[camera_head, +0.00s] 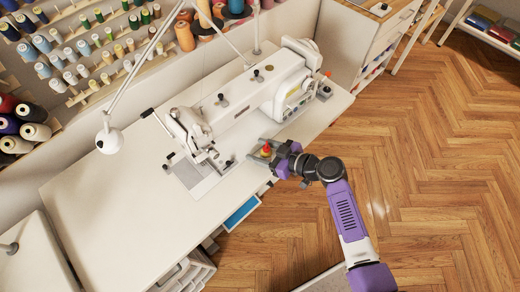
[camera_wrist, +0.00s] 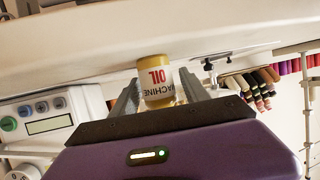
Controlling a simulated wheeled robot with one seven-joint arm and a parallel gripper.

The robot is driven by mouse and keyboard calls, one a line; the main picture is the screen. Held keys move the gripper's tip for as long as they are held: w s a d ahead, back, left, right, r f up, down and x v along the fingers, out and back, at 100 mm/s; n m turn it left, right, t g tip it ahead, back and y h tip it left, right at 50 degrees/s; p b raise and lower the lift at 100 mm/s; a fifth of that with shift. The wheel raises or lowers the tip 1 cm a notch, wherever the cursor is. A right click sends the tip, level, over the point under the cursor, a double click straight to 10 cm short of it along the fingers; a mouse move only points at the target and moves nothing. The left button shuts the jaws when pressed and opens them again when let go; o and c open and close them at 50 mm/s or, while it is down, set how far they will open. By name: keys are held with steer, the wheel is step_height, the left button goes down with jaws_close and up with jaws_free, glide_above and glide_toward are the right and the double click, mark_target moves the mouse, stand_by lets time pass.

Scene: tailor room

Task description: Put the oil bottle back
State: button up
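The oil bottle (camera_wrist: 158,82) is a small yellow and white bottle labelled "MACHINE OIL". In the wrist view its lettering is upside down, and its lower part in the picture is hidden behind my gripper's dark edge. My gripper (camera_wrist: 160,88) has one finger on each side of the bottle. I cannot tell whether both fingers press on it. In the head view the bottle's yellow body and red tip (camera_head: 266,150) show between the fingers of my gripper (camera_head: 264,152), at the table's front edge. I cannot tell whether the bottle touches the tabletop.
A white sewing machine (camera_head: 245,92) stands on the white table (camera_head: 110,205), just behind my gripper. A lamp (camera_head: 109,139) hangs over the table's left part. Thread spools (camera_head: 85,50) line the wall. The tabletop at front left is clear.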

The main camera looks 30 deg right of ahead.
steer(key=shift+r, duration=0.1)
steer(key=shift+r+p, duration=0.2)
steer(key=shift+p, duration=0.1)
steer(key=b+v, duration=0.2)
steer(key=v, duration=1)
steer(key=shift+f, duration=0.15)
steer(key=s+a+f+m+g+h, duration=0.1)
steer(key=s+f+m+h, duration=0.15)
steer(key=s, duration=0.45)
steer(key=s+f+m+h, duration=0.2)
steer(key=s+h, duration=0.1)
steer(key=s, duration=0.4)
steer(key=s+a+r+m+t, duration=0.1)
steer(key=s+r, duration=0.4)
steer(key=r, duration=0.5)
steer(key=s+a+r+t+h, duration=0.1)
steer(key=s+a+r+t, duration=0.1)
steer(key=s+r, duration=0.4)
step_height(320, 180, up, 4)
steer(key=shift+s+a+r+m+t, duration=0.1)
steer(key=shift+s+a+m+t, duration=0.2)
steer(key=shift+t, duration=0.4)
steer(key=shift+h, duration=0.25)
